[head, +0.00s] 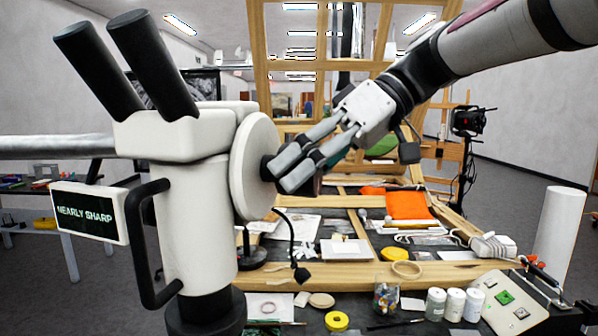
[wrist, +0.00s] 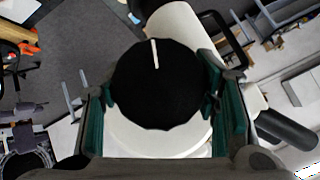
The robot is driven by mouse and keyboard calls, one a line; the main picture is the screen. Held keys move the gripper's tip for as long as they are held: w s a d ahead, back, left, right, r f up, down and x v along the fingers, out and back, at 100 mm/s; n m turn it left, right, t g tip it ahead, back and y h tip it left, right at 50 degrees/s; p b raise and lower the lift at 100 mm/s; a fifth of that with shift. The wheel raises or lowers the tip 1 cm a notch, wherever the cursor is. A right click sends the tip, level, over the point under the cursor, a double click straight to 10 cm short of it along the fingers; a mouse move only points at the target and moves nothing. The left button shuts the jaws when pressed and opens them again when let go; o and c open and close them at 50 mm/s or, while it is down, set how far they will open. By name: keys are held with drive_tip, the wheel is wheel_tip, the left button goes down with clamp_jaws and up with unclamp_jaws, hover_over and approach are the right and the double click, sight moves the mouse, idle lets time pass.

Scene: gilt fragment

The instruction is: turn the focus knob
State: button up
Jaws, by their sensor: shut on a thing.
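A white microscope (head: 190,200) with two black eyepieces stands at the left of the head view. A small screen (head: 88,214) on its left side reads "NEARLY SHARP". The black focus knob (wrist: 158,88) fills the middle of the wrist view, with a white line pointing nearly straight up, in front of a round white disc (head: 252,165). My gripper (head: 283,170) reaches in from the right and is shut on the knob. In the wrist view its green-padded fingers sit on the knob's left and right sides. In the head view the fingers mostly hide the knob.
A workbench below holds white jars (head: 453,304), a yellow roll (head: 337,321), an orange cloth (head: 409,205) and a control panel (head: 508,300) with a green button. A thin black gooseneck (head: 292,240) rises beneath my gripper. A wooden frame (head: 262,60) stands behind.

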drive_tip(key=o, duration=1.2)
drive_tip(key=v, duration=1.2)
drive_tip(key=shift+a, duration=0.1)
idle(0.8)
